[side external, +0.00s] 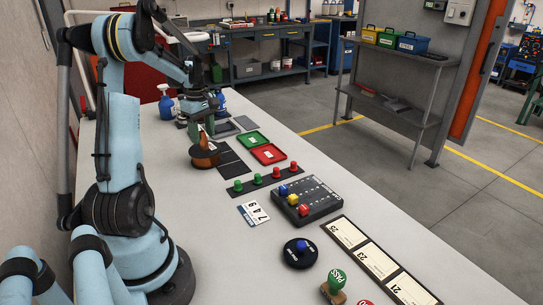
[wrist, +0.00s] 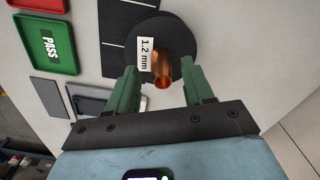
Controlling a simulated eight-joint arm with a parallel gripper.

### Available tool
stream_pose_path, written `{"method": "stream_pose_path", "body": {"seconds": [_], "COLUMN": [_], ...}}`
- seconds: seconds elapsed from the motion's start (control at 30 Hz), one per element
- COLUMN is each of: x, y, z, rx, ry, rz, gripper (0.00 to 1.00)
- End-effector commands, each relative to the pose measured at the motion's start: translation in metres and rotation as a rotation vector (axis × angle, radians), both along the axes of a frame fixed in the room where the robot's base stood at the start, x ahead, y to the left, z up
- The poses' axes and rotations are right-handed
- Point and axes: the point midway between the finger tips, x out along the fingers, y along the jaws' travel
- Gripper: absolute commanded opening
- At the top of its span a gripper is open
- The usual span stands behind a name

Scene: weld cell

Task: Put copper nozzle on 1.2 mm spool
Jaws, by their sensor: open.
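The 1.2 mm spool (side external: 206,159) stands on the bench in the side view, with brown-orange windings and a dark flange. In the wrist view its dark disc (wrist: 178,32) carries a "1.2 mm" label. The copper nozzle (side external: 203,138) appears to stand upright on top of the spool; it also shows in the wrist view (wrist: 163,72), over the disc beside the label. My gripper (wrist: 159,72) is open, its green fingers on either side of the nozzle with a gap to each. In the side view my gripper (side external: 202,126) is just above and behind the spool. The nozzle's base contact is hard to see.
A green tray (side external: 251,144) marked PASS in the wrist view and a red tray (side external: 268,154) lie right of the spool. Dark mats (side external: 232,162) lie beside it. A black block with coloured knobs (side external: 309,200) is nearer.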

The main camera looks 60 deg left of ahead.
Motion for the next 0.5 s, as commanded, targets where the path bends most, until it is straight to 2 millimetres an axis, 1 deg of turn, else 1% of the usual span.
{"method": "stream_pose_path", "body": {"seconds": [0.03,0.1,0.3,0.5], "x": [0.0,0.0,0.0,0.0], "y": [-0.001,0.0,0.0,0.0], "z": [0.01,0.024,0.06,0.085], "rx": [0.0,0.0,0.0,0.0], "ry": [0.0,0.0,0.0,0.0], "rz": [0.0,0.0,0.0,0.0], "gripper": [0.52,0.52,0.52,0.52]}}
